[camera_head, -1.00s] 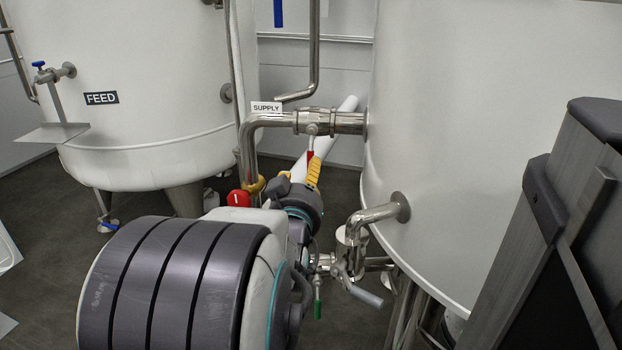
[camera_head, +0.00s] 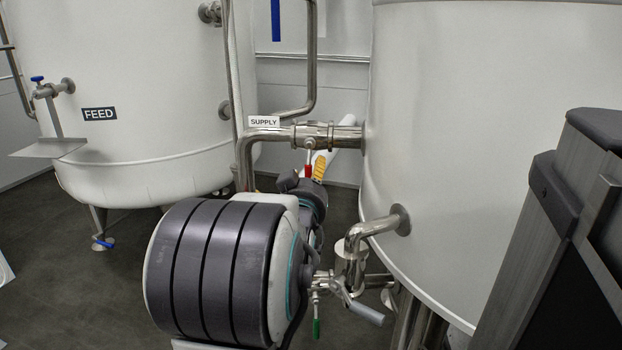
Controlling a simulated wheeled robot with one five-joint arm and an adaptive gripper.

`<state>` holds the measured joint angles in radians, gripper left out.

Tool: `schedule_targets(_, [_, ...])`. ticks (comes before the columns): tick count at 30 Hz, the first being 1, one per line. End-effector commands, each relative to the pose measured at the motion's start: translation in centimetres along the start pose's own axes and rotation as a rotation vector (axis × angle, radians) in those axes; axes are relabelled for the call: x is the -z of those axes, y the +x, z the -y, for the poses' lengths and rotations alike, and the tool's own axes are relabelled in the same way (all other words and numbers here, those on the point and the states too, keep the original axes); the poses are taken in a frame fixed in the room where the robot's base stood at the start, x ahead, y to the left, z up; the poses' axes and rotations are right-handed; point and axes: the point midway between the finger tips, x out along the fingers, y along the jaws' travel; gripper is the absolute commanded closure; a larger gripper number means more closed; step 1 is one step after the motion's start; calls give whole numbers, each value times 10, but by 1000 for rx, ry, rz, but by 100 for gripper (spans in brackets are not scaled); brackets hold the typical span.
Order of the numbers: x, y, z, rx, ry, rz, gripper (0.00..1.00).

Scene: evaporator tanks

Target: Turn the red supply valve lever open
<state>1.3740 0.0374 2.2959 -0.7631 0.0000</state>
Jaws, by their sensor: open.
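The supply valve (camera_head: 312,135) sits on the steel pipe behind the SUPPLY label (camera_head: 263,121). Its lever (camera_head: 308,169) hangs straight down, with a red grip at its lower end. My gripper (camera_head: 307,175) is open at the lever. Its yellow-padded finger is just right of the red grip. The other finger is mostly hidden by my arm, and I cannot tell if either touches the lever.
A white tank (camera_head: 480,130) stands close on the right, and the FEED tank (camera_head: 150,80) on the left. Below the gripper, a lower outlet pipe (camera_head: 375,228) and a green-handled valve (camera_head: 316,328) are close to my arm.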

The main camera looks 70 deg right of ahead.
Motion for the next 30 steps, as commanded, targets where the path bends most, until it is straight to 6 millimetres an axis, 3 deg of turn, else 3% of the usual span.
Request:
schedule_targets(9, [0, 1, 0, 0, 0, 1, 46])
schedule_targets(27, [0, 1, 0, 0, 0, 2, 100])
schedule_targets(30, [-1, 1, 0, 1, 0, 2, 100])
